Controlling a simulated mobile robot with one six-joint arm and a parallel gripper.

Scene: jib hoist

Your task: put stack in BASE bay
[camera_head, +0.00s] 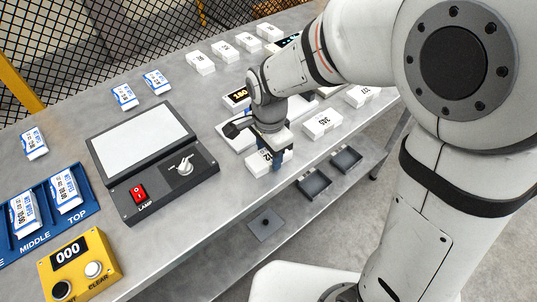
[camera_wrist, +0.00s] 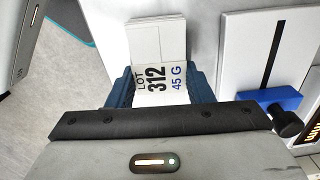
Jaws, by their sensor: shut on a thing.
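My gripper (camera_head: 270,158) is shut on a white block (camera_head: 258,164) at the front edge of the grey bench. The blue rack (camera_head: 88,209) at the left shows bays marked MIDDLE and TOP. A white-and-blue packet (camera_head: 25,213) is in the MIDDLE bay and another (camera_head: 66,190) is in the TOP bay. No BASE label shows; the rack runs out of the picture at the left.
A lamp box (camera_head: 160,165) with a red switch and a yellow 000 counter (camera_head: 80,265) stand on the bench. Several white blocks (camera_head: 322,123) and loose packets (camera_head: 125,96) lie about. A small display (camera_head: 238,97) stands behind my gripper. Dark trays (camera_head: 314,184) sit on the lower shelf.

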